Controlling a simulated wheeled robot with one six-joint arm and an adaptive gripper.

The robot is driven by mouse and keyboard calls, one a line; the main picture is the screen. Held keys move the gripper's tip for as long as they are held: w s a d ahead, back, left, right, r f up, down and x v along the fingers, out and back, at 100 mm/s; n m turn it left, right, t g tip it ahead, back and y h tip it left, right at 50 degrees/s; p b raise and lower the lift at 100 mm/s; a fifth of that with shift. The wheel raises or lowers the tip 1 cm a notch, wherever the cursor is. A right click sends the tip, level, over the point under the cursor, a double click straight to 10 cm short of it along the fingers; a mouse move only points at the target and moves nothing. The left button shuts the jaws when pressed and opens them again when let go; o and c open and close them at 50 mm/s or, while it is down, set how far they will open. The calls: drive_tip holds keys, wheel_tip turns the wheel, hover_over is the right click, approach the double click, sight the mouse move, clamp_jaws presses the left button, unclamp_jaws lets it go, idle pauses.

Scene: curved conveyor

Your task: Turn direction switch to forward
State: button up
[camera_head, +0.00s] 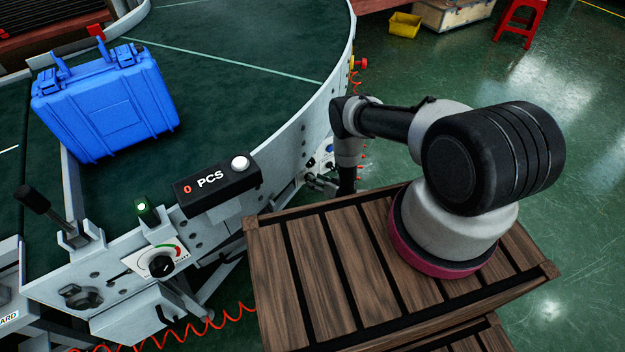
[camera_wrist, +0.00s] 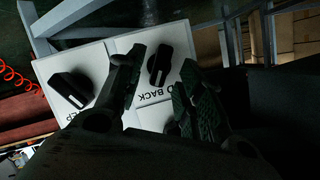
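In the wrist view, a black rotary knob (camera_wrist: 158,68) sits on a white panel (camera_wrist: 125,42) beside lettering that reads in part "BACK", upside down. This appears to be the direction switch; its exact setting is hard to tell. My gripper (camera_wrist: 163,57) is open, with one finger on each side of this knob; contact cannot be told. A second black knob (camera_wrist: 72,90) is left of the fingers, and part of another dark knob shows lower between them. In the head view my gripper (camera_head: 322,184) is at the conveyor's side, beside small controls (camera_head: 311,162) partly hidden by my arm.
A PCS counter box (camera_head: 216,184) showing 0 and a dial (camera_head: 161,265) are on the near rail. A red coiled cable (camera_wrist: 18,80) hangs near the panel.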

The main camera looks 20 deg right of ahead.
drive_tip(key=shift+x, duration=1.3)
clamp_jaws()
drive_tip(key=n+h, duration=0.1)
drive_tip(key=n, duration=0.1)
drive_tip(key=n+h, duration=0.2)
drive_tip(key=shift+a+t, duration=0.25)
drive_tip(key=shift+t, duration=0.15)
drive_tip(key=n+h, duration=0.2)
drive_tip(key=n, duration=0.2)
drive_tip(key=shift+s+a+t, duration=0.1)
drive_tip(key=shift+t, duration=0.3)
drive_tip(key=shift+h, duration=0.3)
